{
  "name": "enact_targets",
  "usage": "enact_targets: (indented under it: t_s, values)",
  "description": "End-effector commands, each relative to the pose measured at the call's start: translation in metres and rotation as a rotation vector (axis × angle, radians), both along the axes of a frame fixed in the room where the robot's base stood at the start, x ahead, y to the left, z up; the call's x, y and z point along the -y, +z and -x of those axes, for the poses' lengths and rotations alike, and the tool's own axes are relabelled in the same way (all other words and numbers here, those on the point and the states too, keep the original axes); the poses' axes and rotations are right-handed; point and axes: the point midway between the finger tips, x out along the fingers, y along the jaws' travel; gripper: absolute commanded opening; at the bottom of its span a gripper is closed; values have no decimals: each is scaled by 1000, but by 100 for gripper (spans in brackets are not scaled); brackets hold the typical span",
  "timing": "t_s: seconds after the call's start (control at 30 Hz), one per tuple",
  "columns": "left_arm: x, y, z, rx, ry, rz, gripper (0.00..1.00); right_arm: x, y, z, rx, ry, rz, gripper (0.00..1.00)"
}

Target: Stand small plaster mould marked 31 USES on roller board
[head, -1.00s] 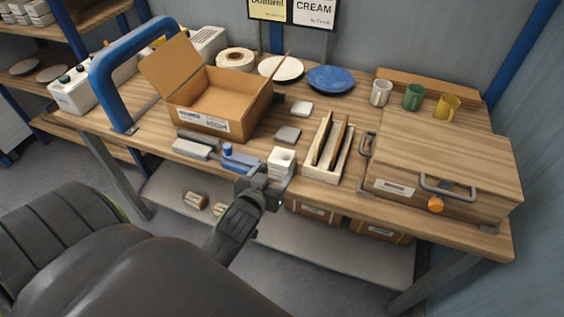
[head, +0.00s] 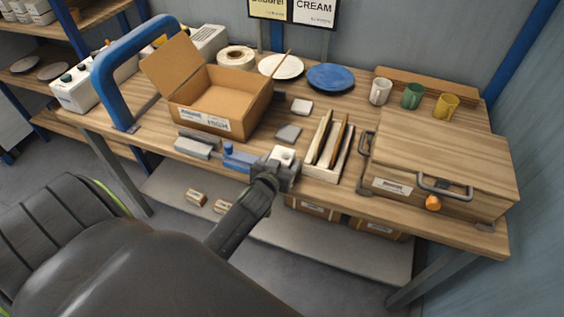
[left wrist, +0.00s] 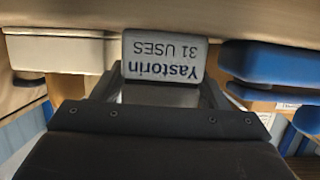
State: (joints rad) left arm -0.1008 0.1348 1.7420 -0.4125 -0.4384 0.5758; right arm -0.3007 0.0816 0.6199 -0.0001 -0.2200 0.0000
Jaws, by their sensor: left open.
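The small white mould (head: 283,153) stands near the table's front edge, its lower front hidden by my left gripper (head: 275,172) in the head view. In the left wrist view, the mould (left wrist: 164,58) shows the upside-down print "Yastorin 31 USES". My left gripper also shows there (left wrist: 162,96), open, with a finger to each side of the mould's near part; contact cannot be told. I cannot tell for sure which thing is the roller board. My right gripper is not in view.
A blue device (head: 237,157) is close left of the mould, with a grey block (head: 192,147) beyond it. A pale wooden rack (head: 322,172) is close right. An open cardboard box (head: 205,120) stands behind, and a wooden case (head: 435,170) is farther right.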

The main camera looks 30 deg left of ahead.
Motion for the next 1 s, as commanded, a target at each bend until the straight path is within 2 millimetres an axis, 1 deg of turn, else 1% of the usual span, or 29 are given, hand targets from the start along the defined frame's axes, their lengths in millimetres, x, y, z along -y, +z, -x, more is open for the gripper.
enact_targets:
  t_s: [0.13,0.5,0.67,0.77,0.87,1.0]
  values:
    - [0,0,0,1,0,0,67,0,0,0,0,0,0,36]
    - [0,1,0,3,-1,0,19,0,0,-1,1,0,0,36]
    - [0,2,0,3,-1,0,19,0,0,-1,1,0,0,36]
    - [0,7,0,5,-1,-2,19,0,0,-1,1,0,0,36]
    - [0,19,-1,8,-1,-1,19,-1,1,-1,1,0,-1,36]
    - [0,45,-1,10,-2,-2,19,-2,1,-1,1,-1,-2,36]
